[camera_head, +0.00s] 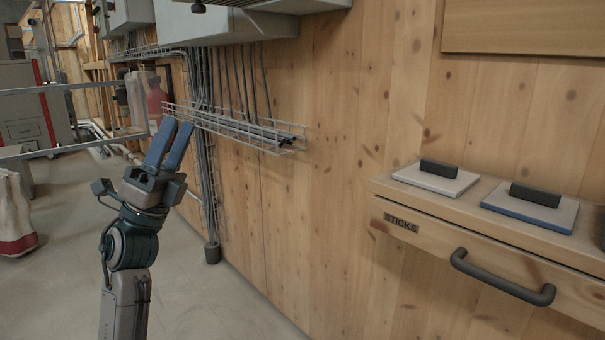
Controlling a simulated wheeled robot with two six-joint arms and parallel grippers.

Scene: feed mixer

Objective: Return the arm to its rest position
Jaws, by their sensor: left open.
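My left gripper (171,143) is raised in the left part of the head view, in front of the wood-panelled wall. Its two blue fingers point up, stand apart and hold nothing. The dark wrist and grey arm run down to the bottom edge of the picture. The fingers overlap the left end of a wire cable tray (250,132) in the picture; I cannot tell how far behind them it is. My right gripper is not in view.
At right a wooden drawer unit labelled STICKS (440,236) has a dark handle (500,278). Two flat plates with black grips, one white (428,182) and one blue-edged (515,210), lie on top. Grey boxes (225,22) hang above. Open concrete floor (60,290) lies left.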

